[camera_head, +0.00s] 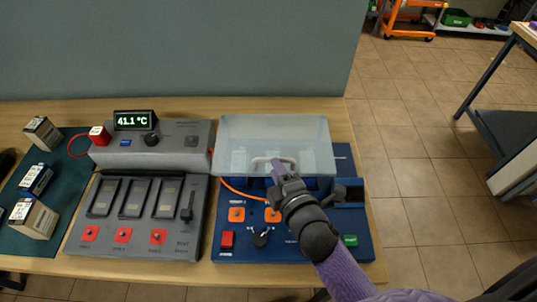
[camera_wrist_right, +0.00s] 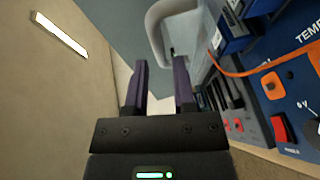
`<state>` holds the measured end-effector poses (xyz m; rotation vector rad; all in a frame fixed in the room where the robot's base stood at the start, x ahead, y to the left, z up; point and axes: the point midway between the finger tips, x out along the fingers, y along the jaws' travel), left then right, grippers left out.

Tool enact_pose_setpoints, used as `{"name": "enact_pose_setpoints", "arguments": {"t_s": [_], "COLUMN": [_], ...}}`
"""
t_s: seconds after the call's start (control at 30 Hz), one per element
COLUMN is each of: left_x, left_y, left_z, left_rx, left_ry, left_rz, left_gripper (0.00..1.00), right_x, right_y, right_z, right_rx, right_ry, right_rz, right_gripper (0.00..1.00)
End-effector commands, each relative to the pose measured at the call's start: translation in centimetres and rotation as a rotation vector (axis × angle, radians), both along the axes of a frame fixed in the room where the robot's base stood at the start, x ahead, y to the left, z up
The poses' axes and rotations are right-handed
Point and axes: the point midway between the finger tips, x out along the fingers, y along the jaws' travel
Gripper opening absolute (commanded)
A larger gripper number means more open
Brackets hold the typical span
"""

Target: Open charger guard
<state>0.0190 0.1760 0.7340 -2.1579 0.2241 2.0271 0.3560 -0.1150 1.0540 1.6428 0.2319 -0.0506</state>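The charger guard (camera_head: 240,132) is a clear, pale cover over the back part of the blue charger (camera_head: 330,247). A light handle (camera_head: 258,160) is on its front; the handle also shows in the right wrist view (camera_wrist_right: 157,27). My right gripper (camera_head: 277,173) is at the handle in the head view. In the right wrist view its two purple fingers (camera_wrist_right: 160,82) are apart with nothing clearly between them, and the handle is just beyond their tips. Whether they touch it I cannot tell. My arm hides part of the charger's front. My left gripper is not recognisable in view.
Left of the charger are a grey unit with several slots (camera_head: 185,240) and a box with a 41.1 °C display (camera_head: 134,120). Several batteries stand on a green mat (camera_head: 65,190). A grey partition (camera_head: 180,50) rises behind the table. An orange cable (camera_head: 240,190) runs to the charger.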

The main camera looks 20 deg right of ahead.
Motion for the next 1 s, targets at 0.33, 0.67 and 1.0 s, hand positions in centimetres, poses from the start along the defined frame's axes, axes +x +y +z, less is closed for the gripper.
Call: {"name": "enact_pose_setpoints", "arguments": {"t_s": [0.33,0.67,1.0], "left_x": [0.2,0.6,0.6], "left_y": [0.7,0.3,-0.3], "left_z": [-0.5,-0.5,-0.5], "left_rx": [0.012,0.005,-0.006], "left_ry": [-0.003,-0.011,-0.011], "left_rz": [-0.006,-0.005,0.0], "left_gripper": [0.59,0.59,0.59], "right_x": [3.9,3.9,3.9], "right_y": [0.5,0.5,0.5], "right_z": [-0.7,-0.7,-0.7], "right_rx": [0.002,0.002,0.002], "right_ry": [0.0,0.001,0.002], "right_rz": [0.001,0.0,0.0], "right_gripper": [0.32,0.15,0.0]}}
